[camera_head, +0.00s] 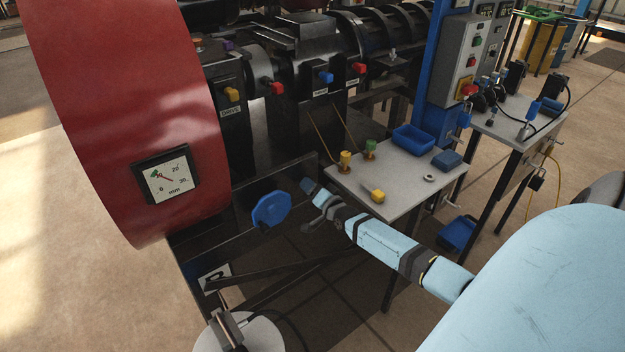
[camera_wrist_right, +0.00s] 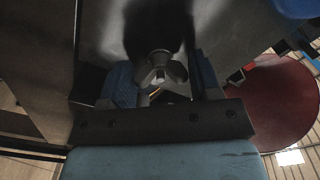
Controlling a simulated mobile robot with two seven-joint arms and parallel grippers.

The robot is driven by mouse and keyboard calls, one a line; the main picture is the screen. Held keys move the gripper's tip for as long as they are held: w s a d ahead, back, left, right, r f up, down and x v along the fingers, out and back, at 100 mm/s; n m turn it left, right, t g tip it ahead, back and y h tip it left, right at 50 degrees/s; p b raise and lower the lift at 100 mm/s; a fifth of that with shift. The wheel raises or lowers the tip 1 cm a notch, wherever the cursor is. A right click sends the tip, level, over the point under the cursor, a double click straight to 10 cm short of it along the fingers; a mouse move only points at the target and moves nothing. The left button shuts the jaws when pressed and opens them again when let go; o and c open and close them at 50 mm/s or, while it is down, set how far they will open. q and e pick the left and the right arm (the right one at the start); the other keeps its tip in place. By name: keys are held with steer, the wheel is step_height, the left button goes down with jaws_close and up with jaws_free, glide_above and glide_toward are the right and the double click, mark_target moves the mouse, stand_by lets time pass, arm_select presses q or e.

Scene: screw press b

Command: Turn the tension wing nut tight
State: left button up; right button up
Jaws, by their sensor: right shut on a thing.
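The wing nut (camera_wrist_right: 162,70) is a grey metal nut with two wings, seen in the right wrist view between the blue finger pads. My right gripper (camera_head: 309,188) reaches in from the right in the head view, beside the press's dark frame and just right of a blue handwheel (camera_head: 271,210). It also shows in the right wrist view (camera_wrist_right: 166,82), shut on the wing nut. In the head view I cannot make out the wing nut at the gripper. My left gripper is not in view.
A red drum (camera_head: 140,90) with a dial gauge (camera_head: 166,176) stands left. A grey side table (camera_head: 400,178) behind my right arm holds yellow and green fittings, a ring and a blue tray (camera_head: 413,139). A grey control box (camera_head: 463,58) is on a blue post. Dark bars cross below the handwheel.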

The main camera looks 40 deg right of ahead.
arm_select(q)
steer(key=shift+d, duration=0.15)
arm_select(e)
steer(key=o, duration=0.9)
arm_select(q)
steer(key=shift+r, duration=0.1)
arm_select(e)
steer(key=shift+s, duration=0.1)
arm_select(q)
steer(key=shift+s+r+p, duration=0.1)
steer(key=shift+p, duration=0.6)
arm_select(e)
steer(key=s, duration=0.4)
steer(key=s+a, duration=0.1)
steer(key=s, duration=0.8)
steer(key=shift+s+a, duration=0.25)
steer(key=shift+s, duration=0.05)
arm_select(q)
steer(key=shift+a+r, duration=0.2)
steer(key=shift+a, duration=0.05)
